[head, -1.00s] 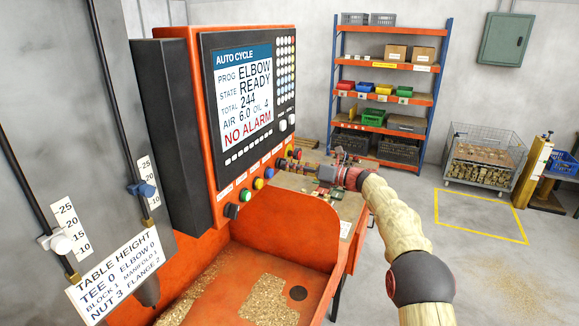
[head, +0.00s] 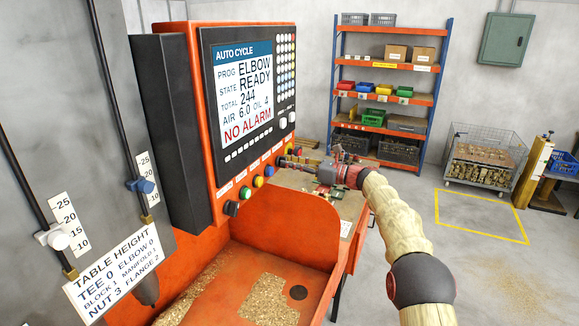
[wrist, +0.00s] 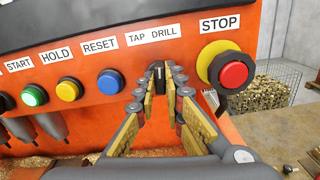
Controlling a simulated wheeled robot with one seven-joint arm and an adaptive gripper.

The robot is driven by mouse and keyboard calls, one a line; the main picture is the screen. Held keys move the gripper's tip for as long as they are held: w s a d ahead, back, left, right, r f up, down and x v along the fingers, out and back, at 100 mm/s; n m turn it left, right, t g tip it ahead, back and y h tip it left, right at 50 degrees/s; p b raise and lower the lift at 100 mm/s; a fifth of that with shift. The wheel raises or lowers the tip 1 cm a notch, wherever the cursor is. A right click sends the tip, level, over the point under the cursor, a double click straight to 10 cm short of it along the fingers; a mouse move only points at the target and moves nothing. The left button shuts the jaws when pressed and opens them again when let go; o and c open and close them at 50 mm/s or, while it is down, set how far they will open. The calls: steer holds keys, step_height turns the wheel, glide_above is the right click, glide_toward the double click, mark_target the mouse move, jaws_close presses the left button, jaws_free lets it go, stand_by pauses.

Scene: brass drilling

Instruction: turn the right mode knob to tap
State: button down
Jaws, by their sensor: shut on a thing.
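The right mode knob (wrist: 157,66) is a small dark knob under the TAP DRILL label on the orange panel. In the wrist view its top shows between my fingertips, and its lower part is hidden. Which word it points to is too small to tell. My gripper (wrist: 160,78) is shut on the knob, with yellow-padded fingers on its left and right sides. In the head view my gripper (head: 289,162) reaches the panel's right end from the right, and the fingers cover the knob there.
The red STOP button (wrist: 234,74) with its yellow collar sits close to the right of my fingers. Blue RESET (wrist: 110,82), yellow HOLD (wrist: 69,89) and green START (wrist: 35,96) buttons line up to the left. A workbench (head: 350,206) stands below my wrist.

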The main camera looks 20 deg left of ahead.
steer(key=shift+n+b, duration=1.55)
steer(key=shift+n, duration=2.15)
steer(key=c, duration=1.9)
jaws_free()
steer(key=d, duration=0.8)
steer(key=s+d, duration=0.1)
steer(key=d, duration=0.3)
